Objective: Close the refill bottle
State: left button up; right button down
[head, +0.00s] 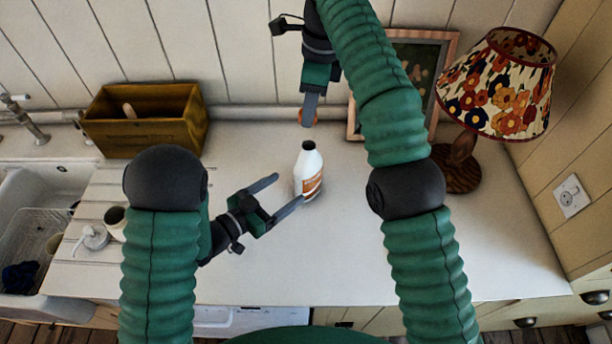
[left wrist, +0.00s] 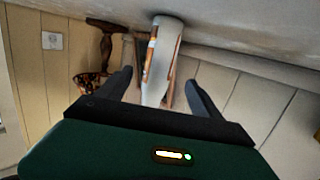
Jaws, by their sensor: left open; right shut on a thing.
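The refill bottle (head: 307,165) is white with an orange label and stands upright on the counter. Its mouth shows dark and uncovered. My left gripper (head: 288,190) is open at the bottle's lower left, with its fingers pointing toward it. In the left wrist view the bottle (left wrist: 162,62) appears ahead between the open fingers (left wrist: 160,85); I cannot tell whether either touches it. My right gripper (head: 308,118) is above and behind the bottle, pointing down, shut on a small orange thing that looks like a cap (head: 300,117), mostly hidden by the fingers.
A wooden box (head: 140,127) stands at the back left. A white pump top (head: 92,238) and a pale container (head: 115,222) are near the sink (head: 25,190). A lamp (head: 458,165) and a picture frame (head: 445,50) stand at the right. The counter right of the bottle is mostly clear.

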aim_at(316, 169)
pick_arm(q)
jog(key=shift+w+d, duration=0.15)
jog(key=shift+d, duration=0.4)
jog(key=x, duration=1)
jog(key=shift+w+f, duration=0.15)
jog(key=shift+w, duration=0.15)
jog(key=shift+w+d, duration=0.3)
jog(key=shift+d, duration=0.2)
jog(key=shift+a, duration=0.25)
jog(key=shift+c, duration=0.5)
jog(key=shift+a, duration=0.15)
jog(key=c, duration=0.5)
grip_shut()
